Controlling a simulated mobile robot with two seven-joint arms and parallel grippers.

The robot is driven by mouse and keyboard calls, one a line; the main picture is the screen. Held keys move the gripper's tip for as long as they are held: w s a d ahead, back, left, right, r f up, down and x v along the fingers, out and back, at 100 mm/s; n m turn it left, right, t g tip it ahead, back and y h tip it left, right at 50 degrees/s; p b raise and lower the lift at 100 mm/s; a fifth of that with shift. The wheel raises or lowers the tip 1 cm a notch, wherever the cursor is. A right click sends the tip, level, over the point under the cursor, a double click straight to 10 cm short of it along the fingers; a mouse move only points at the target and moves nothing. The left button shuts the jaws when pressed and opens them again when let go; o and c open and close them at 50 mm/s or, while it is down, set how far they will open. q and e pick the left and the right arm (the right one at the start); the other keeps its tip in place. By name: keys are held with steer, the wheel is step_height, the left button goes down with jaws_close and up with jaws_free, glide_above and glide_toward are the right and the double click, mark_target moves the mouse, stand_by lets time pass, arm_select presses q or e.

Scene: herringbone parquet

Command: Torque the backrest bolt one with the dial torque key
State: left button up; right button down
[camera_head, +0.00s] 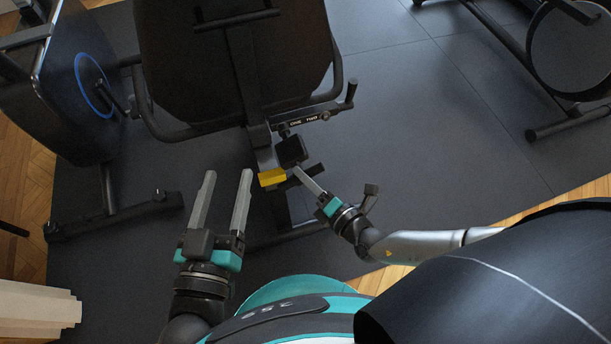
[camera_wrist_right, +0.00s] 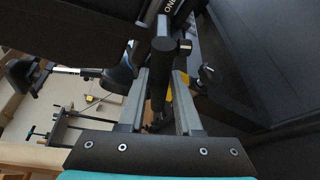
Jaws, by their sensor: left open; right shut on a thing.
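My right gripper (camera_head: 298,172) is at the frame below the exercise bike's backrest (camera_head: 235,60). In the right wrist view its two grey fingers (camera_wrist_right: 160,100) are shut on a dark rod-like tool, which looks like the dial torque key (camera_wrist_right: 158,88). A dark blocky part (camera_head: 291,150) sits at these fingertips in the head view; I cannot tell whether it belongs to the key. Backrest bolt one cannot be made out, nor whether the key touches it. My left gripper (camera_head: 225,180) is open and empty, left of the seat post.
A yellow block (camera_head: 272,177) is on the frame beside my right fingers. A lever with a black knob (camera_head: 350,93) sticks out to the right. The bike's blue-ringed housing (camera_head: 95,85) stands at left, other gym equipment (camera_head: 575,50) at upper right. Dark mat (camera_head: 430,130) lies bare between.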

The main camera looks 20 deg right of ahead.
steer(key=s, duration=0.6)
steer(key=shift+s, duration=0.15)
stand_by(0.4)
stand_by(0.4)
steer(key=shift+d, duration=0.1)
